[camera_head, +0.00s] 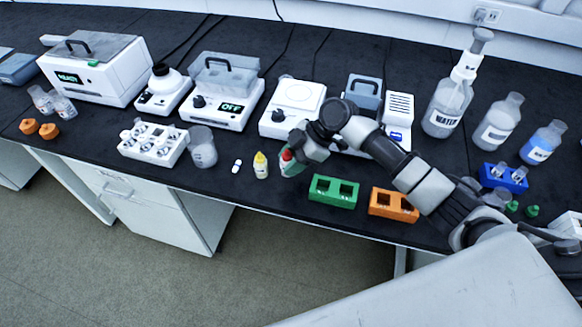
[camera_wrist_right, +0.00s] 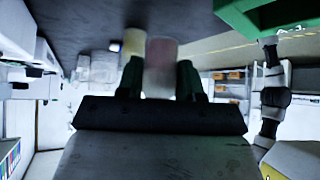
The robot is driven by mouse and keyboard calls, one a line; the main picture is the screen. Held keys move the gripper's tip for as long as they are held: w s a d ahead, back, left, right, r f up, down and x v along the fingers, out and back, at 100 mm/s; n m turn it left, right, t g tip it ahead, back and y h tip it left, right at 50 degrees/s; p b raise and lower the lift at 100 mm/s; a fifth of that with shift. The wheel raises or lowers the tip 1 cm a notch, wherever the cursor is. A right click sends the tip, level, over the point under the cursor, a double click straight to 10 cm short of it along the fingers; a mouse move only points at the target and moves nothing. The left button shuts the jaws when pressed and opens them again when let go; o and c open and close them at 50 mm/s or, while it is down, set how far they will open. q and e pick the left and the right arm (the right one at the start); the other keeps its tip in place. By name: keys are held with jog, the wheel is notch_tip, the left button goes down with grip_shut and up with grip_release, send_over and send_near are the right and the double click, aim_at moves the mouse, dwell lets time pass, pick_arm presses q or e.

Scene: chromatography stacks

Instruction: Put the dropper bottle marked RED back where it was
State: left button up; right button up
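The red-capped dropper bottle (camera_head: 286,157) is at the front middle of the bench, partly hidden by my right gripper (camera_head: 292,163). In the right wrist view the pinkish bottle (camera_wrist_right: 160,66) is between the two green fingers of my right gripper (camera_wrist_right: 160,80), which look shut on it. The bottle looks upright. I cannot tell whether its base touches the bench. A yellow-capped dropper bottle (camera_head: 261,167) stands just left of it, and also shows in the right wrist view (camera_wrist_right: 133,41). My left gripper is not in view.
A green rack (camera_head: 333,192) and an orange rack (camera_head: 393,206) stand to the right along the front edge. A white hotplate-like device (camera_head: 293,92) is behind.

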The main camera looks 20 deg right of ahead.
notch_tip(320, 180, down, 3)
jog(key=shift+f, duration=0.1)
jog(key=o, duration=0.5)
jog(key=shift+o, duration=0.2)
jog(key=v, duration=1.2)
